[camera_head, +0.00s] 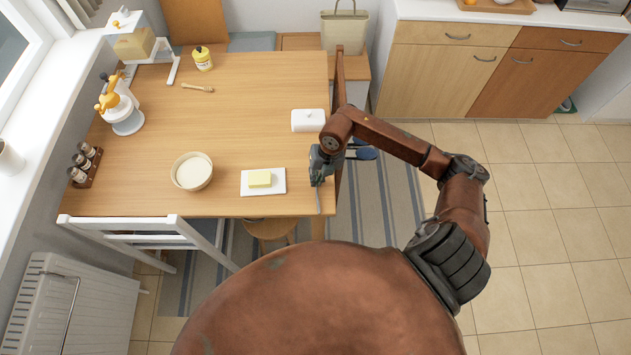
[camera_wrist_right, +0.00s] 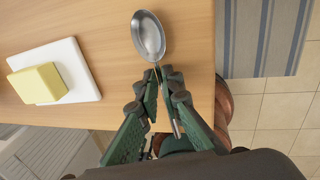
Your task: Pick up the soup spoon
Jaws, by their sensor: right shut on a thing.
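The soup spoon (camera_wrist_right: 148,36) is metal with an oval bowl. In the right wrist view its bowl points away from my right gripper (camera_wrist_right: 160,76), over the wooden table (camera_wrist_right: 105,25). My right gripper is shut on the spoon's handle, just behind the bowl; the handle runs back between the fingers and is partly hidden. In the head view my right gripper (camera_head: 317,181) is at the table's right edge, right of the butter plate. I cannot tell whether the spoon touches the table. My left gripper is not in view.
A white plate (camera_head: 248,188) with butter (camera_head: 260,179) lies left of my right gripper. A bowl (camera_head: 192,171) and a spice rack (camera_head: 85,164) are farther left. The table's middle is clear. A white chair (camera_head: 150,222) stands at the front.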

